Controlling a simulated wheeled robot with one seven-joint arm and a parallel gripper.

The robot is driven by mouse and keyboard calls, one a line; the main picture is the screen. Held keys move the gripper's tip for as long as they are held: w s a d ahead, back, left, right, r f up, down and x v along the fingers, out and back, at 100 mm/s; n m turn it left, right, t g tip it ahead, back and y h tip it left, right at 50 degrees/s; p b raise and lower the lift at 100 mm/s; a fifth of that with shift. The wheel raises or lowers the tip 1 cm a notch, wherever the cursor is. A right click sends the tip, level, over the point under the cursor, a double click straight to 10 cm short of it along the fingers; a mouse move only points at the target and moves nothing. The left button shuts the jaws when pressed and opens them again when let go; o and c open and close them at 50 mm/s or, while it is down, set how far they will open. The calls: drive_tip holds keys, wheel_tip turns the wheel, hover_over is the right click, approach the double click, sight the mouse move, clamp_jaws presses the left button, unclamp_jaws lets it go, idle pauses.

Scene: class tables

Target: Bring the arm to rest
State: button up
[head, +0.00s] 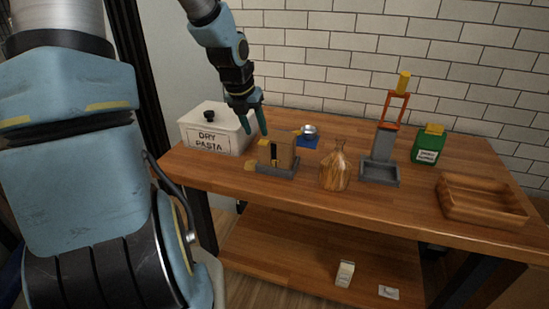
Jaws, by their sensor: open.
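My gripper (251,122) hangs from my blue arm over the left part of the wooden table (420,205). Its fingers point down and stand apart, with nothing seen between them. The fingertips are in front of the right side of the white "DRY PASTA" box (207,139) and above and left of a brown block-like holder (277,155) on a grey base. I cannot tell whether a fingertip touches the box.
Along the table stand a wood-patterned vase (335,173), a small metal bowl (310,131) on a blue piece, a grey stand with orange frame (381,155), a green container (429,145) and a wooden tray (480,221). A tiled wall is behind. A lower shelf (290,255) lies beneath.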

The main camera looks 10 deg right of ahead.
drive_tip(key=s+a+f+m+y+b, duration=0.1)
drive_tip(key=s+a+m, duration=0.3)
drive_tip(key=m, duration=0.6)
drive_tip(key=s+a+f+m+g+b, duration=0.1)
drive_tip(key=s+a+m, duration=0.4)
drive_tip(key=m, duration=0.6)
drive_tip(key=s+a+f+m+y+b, duration=0.1)
drive_tip(key=s+a+m, duration=0.4)
drive_tip(key=m, duration=0.5)
drive_tip(key=shift+s+a+f+g+y+b, duration=0.15)
drive_tip(key=shift+s+f+g+y+b, duration=0.15)
drive_tip(key=shift+f+b, duration=0.75)
drive_tip(key=shift+r, duration=0.2)
